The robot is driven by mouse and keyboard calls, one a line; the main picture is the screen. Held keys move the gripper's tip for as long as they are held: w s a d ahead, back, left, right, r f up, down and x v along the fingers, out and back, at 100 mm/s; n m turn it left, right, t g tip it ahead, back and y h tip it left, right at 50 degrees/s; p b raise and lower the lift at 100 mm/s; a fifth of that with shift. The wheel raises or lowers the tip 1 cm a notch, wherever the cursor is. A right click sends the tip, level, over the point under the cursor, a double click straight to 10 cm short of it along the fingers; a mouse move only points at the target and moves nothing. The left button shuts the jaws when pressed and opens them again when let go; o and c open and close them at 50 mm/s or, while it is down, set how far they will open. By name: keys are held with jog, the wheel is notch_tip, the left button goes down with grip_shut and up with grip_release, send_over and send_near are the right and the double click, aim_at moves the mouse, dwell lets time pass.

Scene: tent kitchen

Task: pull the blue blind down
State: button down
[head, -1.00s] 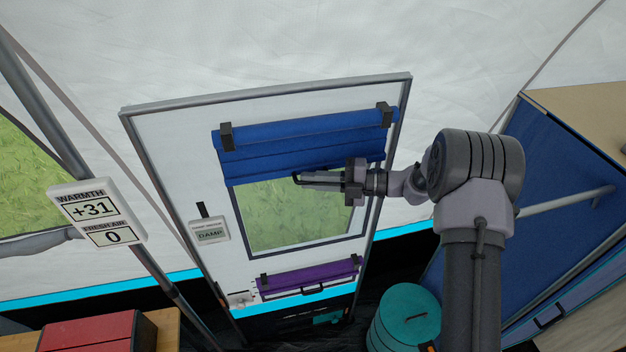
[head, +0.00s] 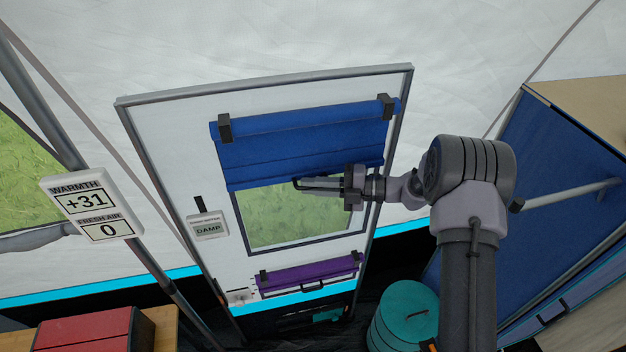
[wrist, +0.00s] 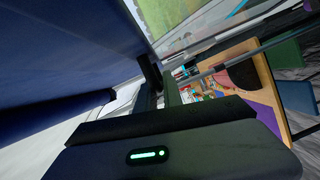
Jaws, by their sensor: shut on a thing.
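The blue blind (head: 290,145) hangs from a roller between two dark brackets near the top of the white door panel. It covers the upper part of the window (head: 285,215), and grass shows through the uncovered lower part. My gripper (head: 300,184) is at the blind's lower edge, right of its middle, and is shut on it. The exact grip point is hidden in the head view. In the wrist view the blue cloth (wrist: 60,50) fills the upper left, close beside the dark fingers (wrist: 150,80).
A rolled purple blind (head: 310,271) sits low on the panel. A grey "DAMP" meter (head: 208,226) is left of the window. A warmth and fresh-air sign (head: 90,205) hangs on the pole at left. A teal round container (head: 405,315) stands below my arm, and a blue cabinet (head: 570,180) is at right.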

notch_tip(320, 180, down, 39)
jog(key=b, duration=2.5)
jog(key=shift+f, duration=0.2)
jog(key=shift+s, duration=0.15)
jog(key=c, duration=1.5)
grip_release()
jog(key=shift+f, duration=0.15)
jog(key=d, duration=0.5)
jog(key=s+d+r+p, duration=0.1)
jog(key=d, duration=0.5)
jog(key=d+p, duration=0.1)
jog(key=d, duration=0.5)
jog(key=shift+s+d+r, duration=0.1)
jog(key=shift+s+r, duration=0.2)
jog(key=shift+r, duration=0.05)
